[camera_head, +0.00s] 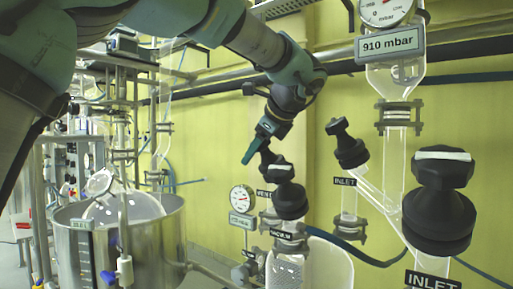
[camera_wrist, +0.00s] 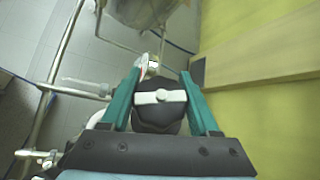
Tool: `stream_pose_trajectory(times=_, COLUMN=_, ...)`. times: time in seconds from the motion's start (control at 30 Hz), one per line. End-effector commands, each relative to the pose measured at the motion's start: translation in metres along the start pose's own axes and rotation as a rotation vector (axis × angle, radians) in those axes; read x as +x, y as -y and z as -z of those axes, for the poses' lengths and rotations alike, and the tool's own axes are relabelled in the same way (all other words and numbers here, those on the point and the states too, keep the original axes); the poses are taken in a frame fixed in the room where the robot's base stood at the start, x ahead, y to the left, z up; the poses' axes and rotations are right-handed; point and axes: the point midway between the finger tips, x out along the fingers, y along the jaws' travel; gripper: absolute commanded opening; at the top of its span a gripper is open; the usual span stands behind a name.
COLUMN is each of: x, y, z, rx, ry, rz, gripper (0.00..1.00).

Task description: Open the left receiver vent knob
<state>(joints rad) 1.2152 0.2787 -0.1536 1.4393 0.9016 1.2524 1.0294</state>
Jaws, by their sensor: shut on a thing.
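My gripper (camera_head: 256,148) comes down onto this knob from above. In the wrist view the teal fingers of my gripper (camera_wrist: 160,78) stand on either side of the black vent knob (camera_wrist: 158,117), shut on it. Its white bar (camera_wrist: 160,97) lies crosswise between the fingers. The far finger is mostly hidden in the head view.
Inlet knobs (camera_head: 348,145) and (camera_head: 438,210) are to the right, beside a gauge marked 910 mbar (camera_head: 390,43). A small dial gauge (camera_head: 242,199) is at left of the vent. A steel vessel (camera_head: 155,240) stands lower left.

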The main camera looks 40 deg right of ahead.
Motion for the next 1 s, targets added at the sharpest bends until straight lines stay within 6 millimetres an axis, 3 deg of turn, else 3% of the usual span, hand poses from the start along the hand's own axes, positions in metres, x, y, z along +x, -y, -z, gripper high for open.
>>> stream_pose_trajectory(times=0.6, x=-0.001, y=-0.013, z=0.001, rx=-0.28, ry=0.004, rz=-0.473, gripper=0.06)
stream_pose_trajectory(times=1.0, x=-0.003, y=-0.017, z=0.002, rx=-0.37, ry=0.004, rz=-0.628, gripper=0.06)
